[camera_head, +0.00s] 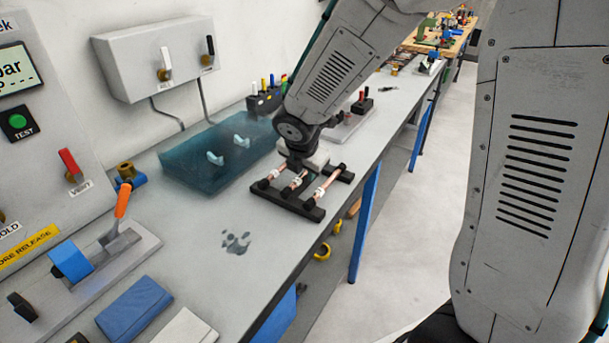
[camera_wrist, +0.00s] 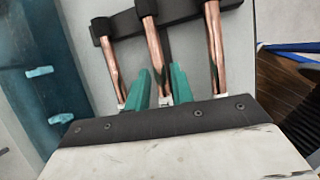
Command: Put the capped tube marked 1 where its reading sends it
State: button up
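A black rack (camera_head: 284,205) on the bench holds three copper tubes with black end caps and white tags. The left tube (camera_head: 271,180), middle tube (camera_head: 293,187) and right tube (camera_head: 328,186) lie side by side; I cannot read their numbers. My gripper (camera_head: 298,172) is low over the rack. In the wrist view, its two teal fingers (camera_wrist: 164,82) stand either side of the middle tube (camera_wrist: 155,48), apart, with the tube between them. The left tube (camera_wrist: 109,60) and right tube (camera_wrist: 215,50) are outside the fingers.
A blue water tank (camera_head: 205,172) with pale clips is left of the rack. An orange-handled clamp (camera_head: 122,205), blue block (camera_head: 135,308) and white block (camera_head: 187,328) are nearer.

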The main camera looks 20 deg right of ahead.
grip_shut()
jog(key=shift+r, duration=0.15)
